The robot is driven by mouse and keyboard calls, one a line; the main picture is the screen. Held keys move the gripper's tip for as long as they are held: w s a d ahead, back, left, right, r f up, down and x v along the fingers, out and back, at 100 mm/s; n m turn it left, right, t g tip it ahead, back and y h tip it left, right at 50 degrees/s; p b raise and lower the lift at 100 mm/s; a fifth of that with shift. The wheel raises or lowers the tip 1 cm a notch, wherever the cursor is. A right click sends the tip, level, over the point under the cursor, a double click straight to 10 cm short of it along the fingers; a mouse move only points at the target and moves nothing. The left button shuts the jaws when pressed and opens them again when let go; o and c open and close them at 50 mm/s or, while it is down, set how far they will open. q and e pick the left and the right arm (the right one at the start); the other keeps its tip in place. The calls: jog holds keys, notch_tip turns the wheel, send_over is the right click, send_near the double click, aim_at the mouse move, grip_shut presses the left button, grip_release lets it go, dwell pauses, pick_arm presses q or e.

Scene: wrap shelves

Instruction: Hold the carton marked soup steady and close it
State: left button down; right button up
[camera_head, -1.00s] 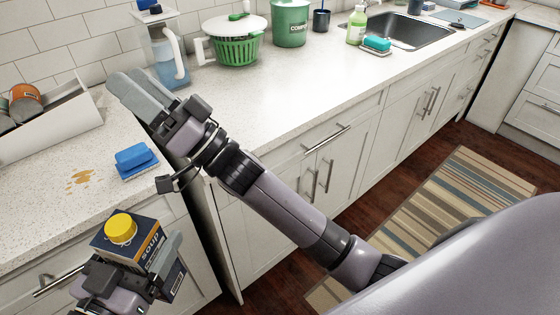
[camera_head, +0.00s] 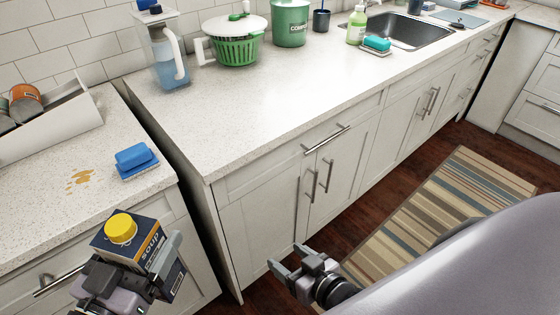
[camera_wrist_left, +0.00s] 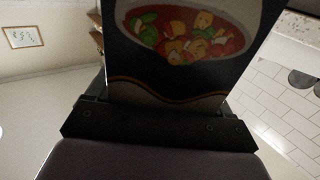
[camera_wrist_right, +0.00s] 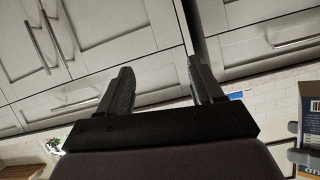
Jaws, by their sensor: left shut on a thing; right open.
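The carton marked soup (camera_head: 150,238) is dark blue with a yellow cap on its top. It stands tilted in the head view at the lower left, in front of the counter. The yellow cap (camera_head: 121,228) sits on the carton top; whether it is tight I cannot tell. My left gripper (camera_head: 140,268) is shut on the carton, and the left wrist view shows the carton's soup picture (camera_wrist_left: 195,40) close up. My right gripper (camera_head: 287,260) is open and empty, low and to the right of the carton. The carton's edge (camera_wrist_right: 311,110) shows at the right of the right wrist view.
A blue sponge on a dish (camera_head: 137,160) and a brown spill (camera_head: 80,180) are on the left counter (camera_head: 50,220). A pitcher (camera_head: 163,60), a green colander (camera_head: 233,48) and a green compost bin (camera_head: 290,22) stand at the back. The middle counter's front is clear.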

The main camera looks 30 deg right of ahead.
pick_arm(q)
jog(key=shift+r, duration=0.15)
pick_arm(e)
jog(key=s+d+f+n+g, duration=0.1)
jog(key=s+d+f+g, duration=0.1)
jog(key=s+f, duration=0.2)
jog(key=shift+s+d+h, duration=0.2)
jog(key=shift+s+h, duration=0.2)
jog(key=shift+s, duration=0.85)
jog(key=shift+f, duration=0.1)
pick_arm(q)
jog(key=shift+r, duration=0.1)
